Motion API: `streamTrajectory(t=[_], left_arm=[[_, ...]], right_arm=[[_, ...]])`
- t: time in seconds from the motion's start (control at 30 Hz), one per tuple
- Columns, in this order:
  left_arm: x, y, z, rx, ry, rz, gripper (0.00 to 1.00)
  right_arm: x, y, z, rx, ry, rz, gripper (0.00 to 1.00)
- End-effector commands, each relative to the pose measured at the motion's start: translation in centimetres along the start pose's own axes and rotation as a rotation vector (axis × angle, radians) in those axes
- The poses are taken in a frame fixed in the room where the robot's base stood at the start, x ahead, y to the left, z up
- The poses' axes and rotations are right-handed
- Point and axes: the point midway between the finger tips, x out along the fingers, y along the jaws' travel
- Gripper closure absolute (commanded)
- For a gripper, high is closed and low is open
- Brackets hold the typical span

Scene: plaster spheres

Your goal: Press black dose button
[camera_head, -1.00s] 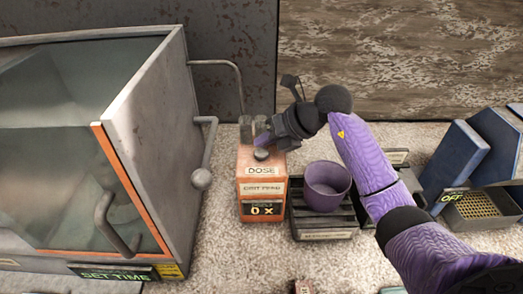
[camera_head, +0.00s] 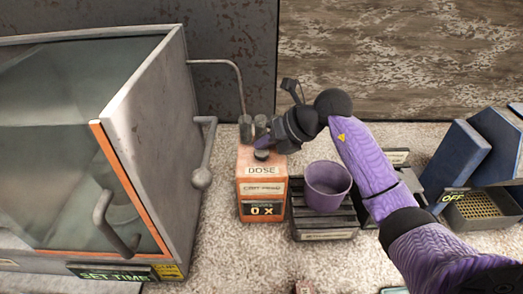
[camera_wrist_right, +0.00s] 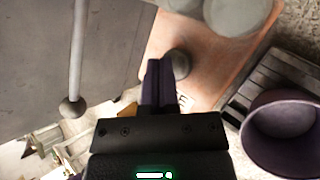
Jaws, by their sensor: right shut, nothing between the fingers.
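The orange dose box (camera_head: 247,180) stands on the speckled counter, labelled DOSE, with a display reading 0 x. Its round black button (camera_head: 262,154) is on top, near the front. My right gripper (camera_head: 268,142) is shut and empty, with its fingertips just above and behind the button in the head view. In the right wrist view the shut purple fingers (camera_wrist_right: 157,75) are beside the dark button (camera_wrist_right: 178,63) and partly overlap it. I cannot tell whether they touch. My left gripper is not in view.
A purple cup (camera_head: 327,184) stands on a dark slatted tray (camera_head: 318,222) right of the box. A large grey glass-fronted chamber (camera_head: 150,130) with a ball-ended handle (camera_head: 201,178) is at left. Blue panels (camera_head: 455,160) and a grated OFF unit (camera_head: 478,207) are at right.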

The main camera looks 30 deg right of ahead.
Motion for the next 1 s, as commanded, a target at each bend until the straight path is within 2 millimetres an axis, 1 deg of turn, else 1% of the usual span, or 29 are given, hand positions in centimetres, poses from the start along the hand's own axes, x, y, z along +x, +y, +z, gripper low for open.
streamTrajectory(t=[1.0], left_arm=[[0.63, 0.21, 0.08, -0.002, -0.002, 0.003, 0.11]], right_arm=[[0.77, -0.53, -0.59, 0.0, 0.002, 0.0, 1.0]])
